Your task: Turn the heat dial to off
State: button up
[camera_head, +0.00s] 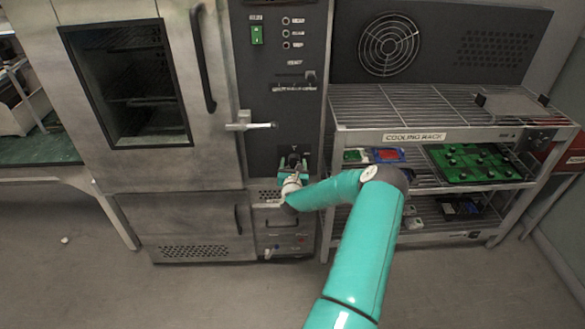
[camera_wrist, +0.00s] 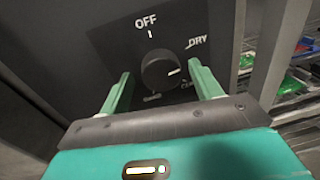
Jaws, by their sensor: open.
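The heat dial (camera_wrist: 160,70) is a round black knob on a dark panel, in the middle of the wrist view. Its white pointer line points to the right, a little below the DRY label (camera_wrist: 197,41). The OFF label (camera_wrist: 146,21) with a tick mark is above the dial. My gripper (camera_wrist: 163,85) is open, with one green finger on each side of the dial; whether either finger touches it I cannot tell. In the head view, my gripper (camera_head: 292,170) is at the lower part of the oven's dark control panel (camera_head: 285,100) and mostly hides the dial.
The oven (camera_head: 175,210) has a door with a window and a protruding latch handle (camera_head: 248,126) up and left of my gripper. A cooling rack (camera_head: 415,138) holding circuit boards (camera_head: 475,165) stands close on the right.

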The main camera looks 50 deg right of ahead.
jog(key=shift+s+a+r, duration=0.25)
jog(key=shift+s+a, duration=0.1)
jog(key=shift+a, duration=0.05)
jog(key=shift+s+a+f, duration=0.15)
jog(key=shift+a, duration=0.1)
jog(key=v, duration=1.2)
jog(key=shift+o, duration=0.2)
jog(key=shift+a, duration=0.15)
